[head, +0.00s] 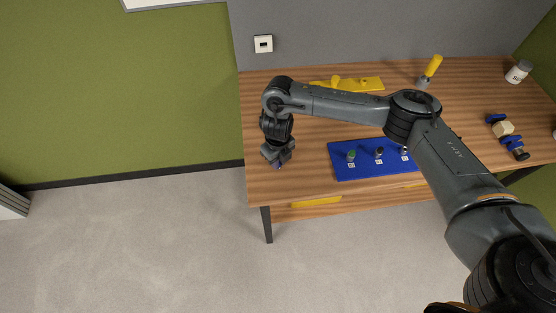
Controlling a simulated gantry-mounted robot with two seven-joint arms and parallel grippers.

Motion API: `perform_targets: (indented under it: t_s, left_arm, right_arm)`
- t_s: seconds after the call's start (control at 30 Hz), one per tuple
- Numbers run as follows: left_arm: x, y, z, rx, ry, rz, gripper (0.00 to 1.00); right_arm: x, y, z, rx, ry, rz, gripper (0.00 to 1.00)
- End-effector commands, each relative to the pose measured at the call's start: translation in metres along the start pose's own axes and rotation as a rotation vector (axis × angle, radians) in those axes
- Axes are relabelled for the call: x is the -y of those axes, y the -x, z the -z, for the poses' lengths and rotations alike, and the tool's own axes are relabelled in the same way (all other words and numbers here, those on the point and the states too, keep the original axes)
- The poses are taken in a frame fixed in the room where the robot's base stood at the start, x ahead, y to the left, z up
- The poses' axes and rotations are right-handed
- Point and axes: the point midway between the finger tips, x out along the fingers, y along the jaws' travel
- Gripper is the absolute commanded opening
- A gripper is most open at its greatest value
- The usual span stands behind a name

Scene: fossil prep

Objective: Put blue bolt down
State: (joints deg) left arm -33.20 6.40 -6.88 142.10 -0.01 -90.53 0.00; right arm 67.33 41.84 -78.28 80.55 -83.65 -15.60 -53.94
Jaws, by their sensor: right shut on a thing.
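My right gripper (279,160) points down over the left end of the wooden table, left of the blue mat. It is shut on the blue bolt (279,167), of which only a small bluish bit shows below the fingertips. The fingers hide the rest, and I cannot tell whether the bolt touches the tabletop. My left gripper is not in view.
The blue mat (346,175) holds small upright pieces with white labels. Behind my forearm are a yellow holder (367,84) and a yellow-handled tool (433,66). A white jar (518,72) and a blue clamp-like item (495,118) stand right. The wooden table (300,185) is bare around my gripper.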

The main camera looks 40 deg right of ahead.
Motion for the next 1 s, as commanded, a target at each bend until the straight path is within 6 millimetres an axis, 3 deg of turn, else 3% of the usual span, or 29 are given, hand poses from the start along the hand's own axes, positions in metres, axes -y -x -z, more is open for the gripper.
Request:
perform_targets:
  t_s: [0.27,0.3,0.43,0.77,1.0]
  left_arm:
    - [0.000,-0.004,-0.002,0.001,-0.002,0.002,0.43]
    - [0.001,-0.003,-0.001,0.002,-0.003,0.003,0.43]
    - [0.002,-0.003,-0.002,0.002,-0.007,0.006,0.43]
    - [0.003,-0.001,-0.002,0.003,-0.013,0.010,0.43]
    - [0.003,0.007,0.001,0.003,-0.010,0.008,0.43]
  right_arm:
    - [0.000,-0.005,0.000,0.000,0.000,0.000,0.00]
    - [0.000,-0.003,0.000,0.000,0.000,0.000,0.23]
    - [0.000,-0.003,0.000,0.000,0.000,0.000,0.42]
    - [0.000,-0.001,0.000,0.000,0.000,0.000,0.42]
    - [0.000,0.025,-0.001,0.005,0.002,0.001,0.42]
